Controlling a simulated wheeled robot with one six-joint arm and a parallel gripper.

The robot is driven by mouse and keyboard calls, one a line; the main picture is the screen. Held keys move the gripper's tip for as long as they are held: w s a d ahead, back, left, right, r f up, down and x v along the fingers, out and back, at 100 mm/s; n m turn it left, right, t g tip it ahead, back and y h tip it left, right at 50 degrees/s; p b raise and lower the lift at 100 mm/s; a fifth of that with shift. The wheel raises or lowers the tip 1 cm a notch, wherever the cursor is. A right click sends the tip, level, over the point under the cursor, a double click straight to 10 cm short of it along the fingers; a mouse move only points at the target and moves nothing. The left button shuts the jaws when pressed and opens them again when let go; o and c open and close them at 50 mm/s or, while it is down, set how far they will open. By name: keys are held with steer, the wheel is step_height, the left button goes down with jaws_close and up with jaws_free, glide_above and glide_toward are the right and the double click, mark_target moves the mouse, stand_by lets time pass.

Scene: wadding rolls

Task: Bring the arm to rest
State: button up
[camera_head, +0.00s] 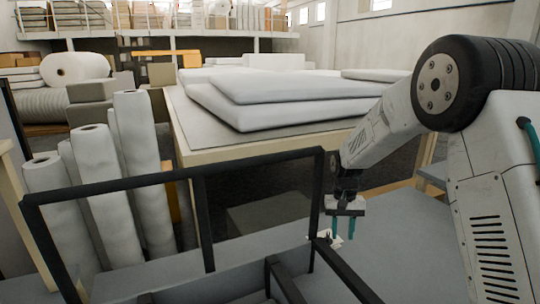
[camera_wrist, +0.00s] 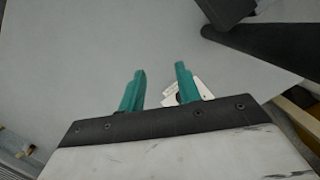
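My gripper (camera_head: 343,228) hangs downward at the end of my arm in the head view, above a flat grey surface (camera_head: 400,235) and just right of a black frame. In the wrist view my gripper (camera_wrist: 158,88) shows two teal fingers standing apart with nothing between them. A small white tag-like item (camera_wrist: 185,92) lies on the grey surface, partly hidden behind the right finger. It also shows below the gripper in the head view (camera_head: 325,240).
A black bar frame (camera_head: 190,175) stands close in front. Several white rolls (camera_head: 133,135) stand upright at the left. A table (camera_head: 184,118) with stacked white pads (camera_head: 290,98) is behind. Shelves with rolls and boxes line the back.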

steer(key=s+d+r+t, duration=0.1)
steer(key=s+r, duration=0.5)
steer(key=s, duration=0.7)
steer(key=s+d+r+n+t, duration=0.1)
steer(key=s+r, duration=0.5)
steer(key=s, duration=0.6)
steer(key=s+r+t, duration=0.1)
steer(key=s+r, duration=0.6)
steer(key=s, duration=0.6)
steer(key=shift+s+d+n, duration=0.35)
steer(key=shift+d+n, duration=0.05)
steer(key=shift+r, duration=0.1)
